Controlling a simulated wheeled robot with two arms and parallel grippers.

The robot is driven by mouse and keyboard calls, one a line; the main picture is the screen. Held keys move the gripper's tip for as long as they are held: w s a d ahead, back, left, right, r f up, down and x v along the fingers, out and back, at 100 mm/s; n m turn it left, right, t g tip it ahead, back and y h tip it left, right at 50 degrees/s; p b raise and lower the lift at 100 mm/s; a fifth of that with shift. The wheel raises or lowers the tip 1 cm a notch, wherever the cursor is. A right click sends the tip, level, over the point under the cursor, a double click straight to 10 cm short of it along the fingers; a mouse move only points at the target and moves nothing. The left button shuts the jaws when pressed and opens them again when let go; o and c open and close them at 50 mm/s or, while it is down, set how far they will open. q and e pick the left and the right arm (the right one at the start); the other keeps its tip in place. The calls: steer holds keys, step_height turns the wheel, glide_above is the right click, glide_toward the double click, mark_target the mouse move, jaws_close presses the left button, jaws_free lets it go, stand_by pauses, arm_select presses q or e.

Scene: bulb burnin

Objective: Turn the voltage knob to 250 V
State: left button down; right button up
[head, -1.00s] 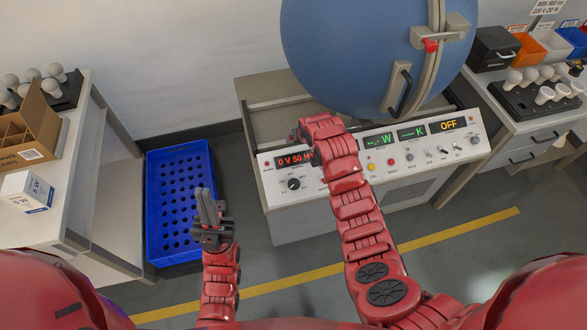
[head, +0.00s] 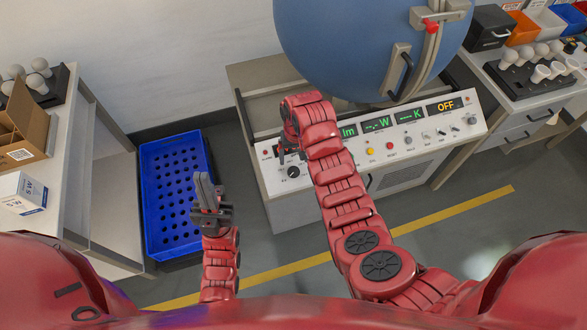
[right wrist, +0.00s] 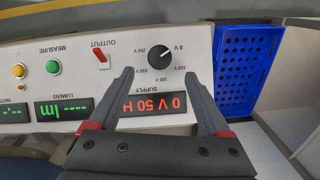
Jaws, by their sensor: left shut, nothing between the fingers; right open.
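The voltage knob (head: 293,171) is a round black knob with a white pointer, low on the left of the white console panel (head: 405,159). It also shows in the right wrist view (right wrist: 160,60), upside down, with 0 V, 150 V, 220 V and 250 V marks around it. The red supply display (right wrist: 154,104) reads "0 V 50 H". My right gripper (right wrist: 160,76) is open and empty, its fingertips on either side of the knob's near edge, apparently not touching it. My left gripper (head: 204,180) is shut and empty, left of the console.
A blue sphere (head: 360,45) hangs over the console. A red output switch (right wrist: 100,54) is beside the knob. A blue crate (head: 146,205) stands on the floor at left. Benches with bulbs stand at both sides.

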mark_target(294, 171)
step_height(294, 171, down, 5)
steer(key=shift+s+r+p, duration=0.1)
steer(key=shift+r+p, duration=0.1)
steer(key=shift+p, duration=0.15)
steer(key=shift+a+f, duration=0.1)
steer(key=shift+f, duration=1.15)
steer(key=shift+c, duration=0.4)
jaws_close()
